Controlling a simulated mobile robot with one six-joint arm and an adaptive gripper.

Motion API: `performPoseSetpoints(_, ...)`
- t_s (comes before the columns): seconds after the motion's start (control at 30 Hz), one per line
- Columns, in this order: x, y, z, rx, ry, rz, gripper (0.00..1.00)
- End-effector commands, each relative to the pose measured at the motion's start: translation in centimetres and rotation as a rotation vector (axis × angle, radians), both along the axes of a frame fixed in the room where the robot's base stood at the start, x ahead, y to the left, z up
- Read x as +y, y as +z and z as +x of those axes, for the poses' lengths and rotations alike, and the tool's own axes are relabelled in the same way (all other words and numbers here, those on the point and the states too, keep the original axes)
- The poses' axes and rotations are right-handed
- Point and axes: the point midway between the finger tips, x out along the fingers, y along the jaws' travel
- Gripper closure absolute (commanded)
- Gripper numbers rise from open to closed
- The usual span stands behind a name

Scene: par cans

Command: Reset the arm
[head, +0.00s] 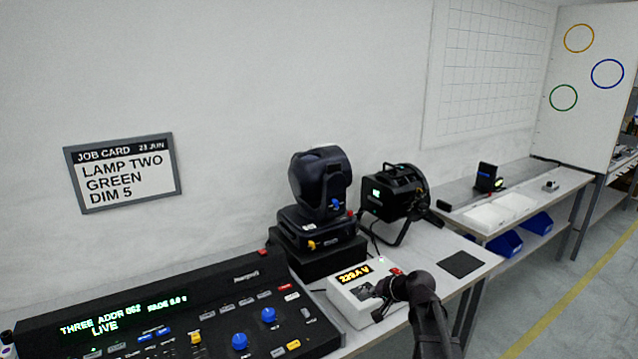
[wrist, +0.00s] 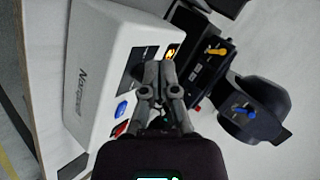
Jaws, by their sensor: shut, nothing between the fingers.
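My gripper (wrist: 159,72) is shut and empty in the wrist view, its two fingertips together. It is over the white box (wrist: 95,85), near that box's lit amber display and its blue and red buttons. In the head view my dark arm comes up from the lower right and my gripper is at the right part of the white box (head: 345,307), hiding some of its top. I cannot tell whether the fingertips touch the box.
A moving-head lamp (head: 320,185) stands on a black base behind the white box, with a black par can (head: 394,193) beside it. A control desk (head: 170,315) fills the lower left. A job card (head: 122,172) reads LAMP TWO GREEN DIM 5. The floor (head: 565,310) at right is clear.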

Motion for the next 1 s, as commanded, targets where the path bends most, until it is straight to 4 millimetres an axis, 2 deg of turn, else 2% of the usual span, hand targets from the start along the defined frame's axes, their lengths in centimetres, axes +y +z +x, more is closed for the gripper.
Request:
performPoseSetpoints(0.1,1.0,-0.5,-3.4,0.059,0.077,-0.113,1.0)
performPoseSetpoints(0.3,1.5,-1.9,-9.7,0.194,0.223,-0.353,1.0)
performPoseSetpoints(0.5,0.5,-2.3,-15.9,0.341,0.34,-0.586,1.0)
performPoseSetpoints(0.6,-0.3,-2.2,-18.2,0.403,0.376,-0.678,1.0)
performPoseSetpoints(0.8,-1.3,-1.9,-20.5,0.473,0.41,-0.776,1.0)
performPoseSetpoints(1.0,-1.5,-1.9,-20.7,0.484,0.415,-0.792,1.0)
